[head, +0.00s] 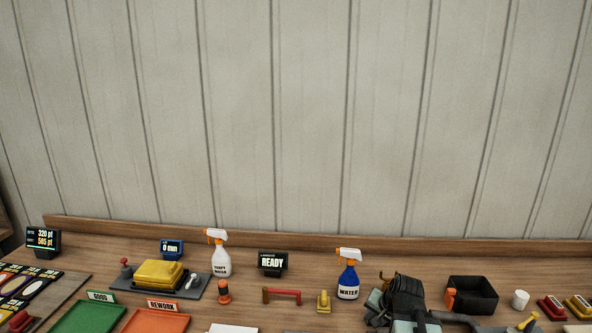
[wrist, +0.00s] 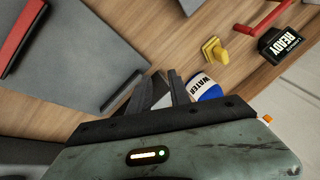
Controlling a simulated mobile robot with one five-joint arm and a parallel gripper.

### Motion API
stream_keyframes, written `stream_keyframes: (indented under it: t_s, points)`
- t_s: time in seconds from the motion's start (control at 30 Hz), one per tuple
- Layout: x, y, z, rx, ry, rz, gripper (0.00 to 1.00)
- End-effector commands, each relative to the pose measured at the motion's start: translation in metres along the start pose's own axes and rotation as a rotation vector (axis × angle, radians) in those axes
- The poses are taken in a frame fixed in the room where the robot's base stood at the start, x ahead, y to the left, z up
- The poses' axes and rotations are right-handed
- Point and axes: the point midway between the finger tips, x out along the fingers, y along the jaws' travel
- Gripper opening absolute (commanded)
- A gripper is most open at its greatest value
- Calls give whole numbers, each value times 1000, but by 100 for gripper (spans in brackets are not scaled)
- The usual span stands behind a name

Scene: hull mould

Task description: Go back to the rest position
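My gripper (wrist: 161,76) shows in the wrist view, pointing away from the camera above the wooden bench. Its two dark fingers stand apart at the tips, and I see no object held between them. A small pale grey patch shows low between the fingers; I cannot tell what it is. In the head view my dark arm is at the bottom right, bent over the bench, and my fingertips cannot be made out there. The blue WATER spray bottle (wrist: 206,88) is just right of the fingers in the wrist view; it stands upright in the head view (head: 348,281).
The bench also holds a yellow-handled stamp (head: 323,301), a red-handled bar (head: 282,291), a READY display (head: 272,262), a second spray bottle (head: 220,258) and a black bin (head: 486,284). A grey plate (wrist: 90,60) lies left of the fingers in the wrist view.

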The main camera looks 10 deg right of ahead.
Motion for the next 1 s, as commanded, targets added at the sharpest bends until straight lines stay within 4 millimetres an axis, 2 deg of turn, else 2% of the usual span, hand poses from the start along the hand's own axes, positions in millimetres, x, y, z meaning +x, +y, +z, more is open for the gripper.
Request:
stream_keyframes:
  t_s: [0.03, 0.1, 0.2, 0.3, 0.37, 0.43, 0.53, 1.0]
  points:
    - [10, -34, 28, -88, -45, 0, 24]
    - [18, -70, 65, -207, -103, 11, 24]
    - [24, -107, 116, -368, -181, 38, 24]
    - [25, -125, 157, -509, -251, 77, 24]
    - [22, -124, 177, -597, -303, 121, 24]
    - [15, -102, 180, -655, -360, 188, 24]
    - [8, -85, 183, -711, -419, 232, 24]
    - [6, -82, 185, -732, -433, 230, 24]
